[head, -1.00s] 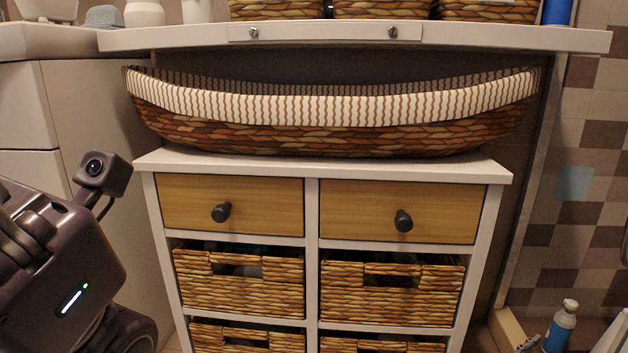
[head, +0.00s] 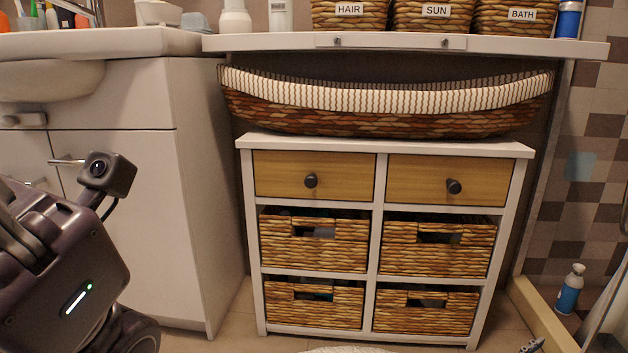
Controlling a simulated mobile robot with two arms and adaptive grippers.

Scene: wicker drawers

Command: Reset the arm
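My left arm (head: 65,255), dark and bulky with a small camera block and a lit green-white strip, fills the lower left of the head view. A small grey metallic tip (head: 532,345) at the bottom right looks like part of my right gripper; the rest is below the frame. Whether either gripper is open or shut does not show. No held thing is visible.
A white drawer unit (head: 379,207) with two wooden drawers and several wicker drawers stands ahead, all closed. A long wicker basket (head: 390,122) rests on it. A white cabinet (head: 205,190) stands left. A shelf (head: 545,47) carries labelled baskets. A blue bottle (head: 569,292) stands right.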

